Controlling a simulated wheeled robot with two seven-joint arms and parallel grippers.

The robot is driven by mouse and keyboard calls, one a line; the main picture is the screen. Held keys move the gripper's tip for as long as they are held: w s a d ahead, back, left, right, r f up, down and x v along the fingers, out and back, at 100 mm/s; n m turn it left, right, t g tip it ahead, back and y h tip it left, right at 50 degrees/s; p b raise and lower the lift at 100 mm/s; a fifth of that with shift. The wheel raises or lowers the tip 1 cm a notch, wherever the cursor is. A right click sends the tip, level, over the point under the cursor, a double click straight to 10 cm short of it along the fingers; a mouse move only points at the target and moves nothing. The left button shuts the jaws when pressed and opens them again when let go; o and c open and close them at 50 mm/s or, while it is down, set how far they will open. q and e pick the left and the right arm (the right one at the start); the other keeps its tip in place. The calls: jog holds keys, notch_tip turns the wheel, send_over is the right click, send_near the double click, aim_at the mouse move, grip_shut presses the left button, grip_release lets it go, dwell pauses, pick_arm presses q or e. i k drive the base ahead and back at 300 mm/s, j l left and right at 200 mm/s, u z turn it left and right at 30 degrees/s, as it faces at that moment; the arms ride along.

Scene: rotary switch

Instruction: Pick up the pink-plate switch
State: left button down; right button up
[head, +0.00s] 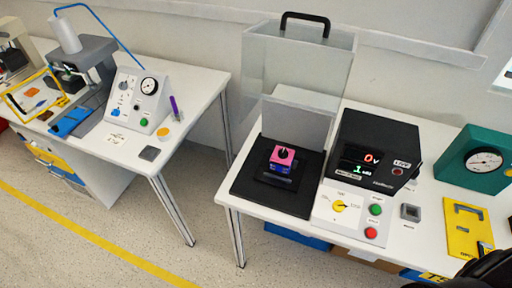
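The pink-plate switch (283,157) has a pink top plate, a black knob and a blue body. It sits upright in the middle of a black test base (248,182) on the right table. A dark part of my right arm or gripper (490,271) shows at the bottom right corner, well apart from the switch; its fingers cannot be made out. My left gripper is not in view.
A clear guard (262,62) with a black handle stands up behind the switch. A yellow plate (466,222) and green gauge box (480,158) are further right. A floor gap separates the left table.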

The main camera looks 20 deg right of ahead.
aim_at(278, 166)
jog(key=z, duration=0.7)
